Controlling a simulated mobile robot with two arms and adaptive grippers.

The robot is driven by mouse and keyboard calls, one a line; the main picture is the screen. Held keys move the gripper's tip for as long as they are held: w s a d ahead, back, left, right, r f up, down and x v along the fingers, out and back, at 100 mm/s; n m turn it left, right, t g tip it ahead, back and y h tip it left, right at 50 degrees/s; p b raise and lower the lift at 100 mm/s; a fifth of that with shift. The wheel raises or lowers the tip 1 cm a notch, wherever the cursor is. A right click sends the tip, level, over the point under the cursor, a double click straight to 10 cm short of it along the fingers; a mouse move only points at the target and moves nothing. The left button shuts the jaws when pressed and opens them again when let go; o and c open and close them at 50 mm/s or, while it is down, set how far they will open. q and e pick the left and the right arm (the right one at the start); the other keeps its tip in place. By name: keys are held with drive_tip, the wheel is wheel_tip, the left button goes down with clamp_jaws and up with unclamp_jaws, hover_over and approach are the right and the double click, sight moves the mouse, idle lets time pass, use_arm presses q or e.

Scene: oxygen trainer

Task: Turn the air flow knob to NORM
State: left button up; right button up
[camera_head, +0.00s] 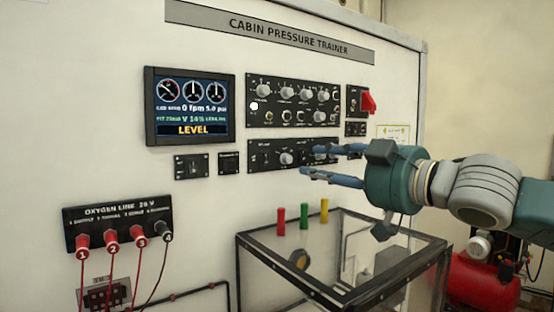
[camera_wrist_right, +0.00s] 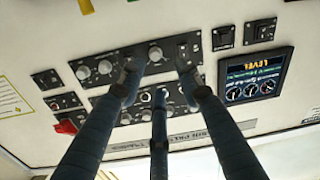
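The lower black panel (camera_head: 262,157) on the trainer's wall carries a round grey knob (camera_head: 286,158), with small labels I cannot read; I cannot tell from lettering which knob is air flow. In the wrist view, which is upside down, that knob (camera_wrist_right: 155,53) shows between my two spread fingers, with two more knobs (camera_wrist_right: 83,72) (camera_wrist_right: 105,67) to its left. My right gripper (camera_head: 309,160) is open and empty, its blue fingers spread in front of the panel's right part, hiding those knobs in the head view. It also shows in the wrist view (camera_wrist_right: 158,76). I see no clear contact.
An upper panel (camera_head: 254,117) with knobs and switches is just above, with a red guarded switch (camera_head: 369,102) to its right. A screen (camera_head: 190,106) reading LEVEL is left. Below stand red, green and yellow pegs (camera_head: 304,215) by a clear framed box (camera_head: 398,292).

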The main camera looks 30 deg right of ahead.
sight(290, 160)
drive_tip(key=w+p, duration=0.1)
drive_tip(key=w, duration=0.1)
drive_tip(key=w+p, duration=0.4)
drive_tip(key=shift+w+r, duration=0.15)
drive_tip(key=shift+r, duration=0.1)
drive_tip(key=shift+w+p, duration=1.05)
drive_tip(key=shift+w+f, duration=0.3)
drive_tip(key=shift+w, duration=0.05)
drive_tip(key=shift+a, duration=0.1)
use_arm(q)
wheel_tip(290, 160, up, 8)
drive_tip(key=s+d, duration=0.1)
drive_tip(key=d, duration=0.1)
drive_tip(key=shift+s+f, duration=0.15)
drive_tip(key=shift+s, duration=0.2)
use_arm(e)
drive_tip(key=shift+s, duration=0.1)
clamp_jaws()
